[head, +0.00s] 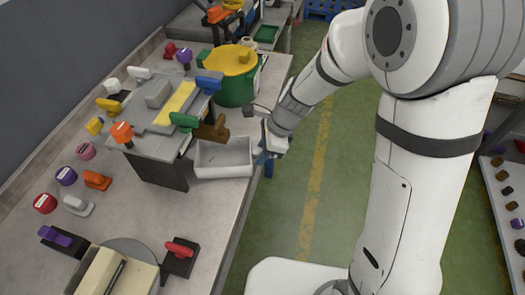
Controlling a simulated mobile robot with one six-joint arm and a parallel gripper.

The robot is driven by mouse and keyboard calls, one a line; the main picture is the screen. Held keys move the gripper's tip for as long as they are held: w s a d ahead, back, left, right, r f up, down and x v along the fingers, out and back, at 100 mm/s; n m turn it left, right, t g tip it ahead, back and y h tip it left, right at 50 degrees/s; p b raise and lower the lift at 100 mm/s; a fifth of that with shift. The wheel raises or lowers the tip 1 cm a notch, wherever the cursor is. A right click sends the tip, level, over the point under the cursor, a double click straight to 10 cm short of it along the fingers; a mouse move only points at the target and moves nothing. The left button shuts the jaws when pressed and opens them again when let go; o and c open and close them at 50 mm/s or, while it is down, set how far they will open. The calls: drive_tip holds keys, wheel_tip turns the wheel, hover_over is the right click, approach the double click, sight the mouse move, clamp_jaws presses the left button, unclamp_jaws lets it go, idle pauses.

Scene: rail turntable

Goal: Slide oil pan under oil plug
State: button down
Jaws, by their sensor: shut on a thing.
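The oil pan (225,172), a pale grey rectangular tray, sits on the workbench against the near right side of a grey machine housing (150,155). Its left end is close to the housing's dark lower side. My gripper (259,155) is at the pan's right end, by the bench edge, and is shut on the pan's end. The fingertips are small and partly hidden by the gripper body. A brown handle-like part (213,128) projects from the housing just behind the pan. I cannot tell which part is the oil plug.
The workbench (215,225) has bare room in front of the pan. A green drum with a yellow lid (235,70) stands behind. Several coloured knobs and handles, such as a red one (45,203), lie at left. A red-handled block (180,255) stands nearer.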

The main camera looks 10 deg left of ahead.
drive_tip(key=shift+f+b, duration=0.35)
drive_tip(key=shift+f, duration=0.15)
idle(0.5)
drive_tip(key=c, duration=1.1)
unclamp_jaws()
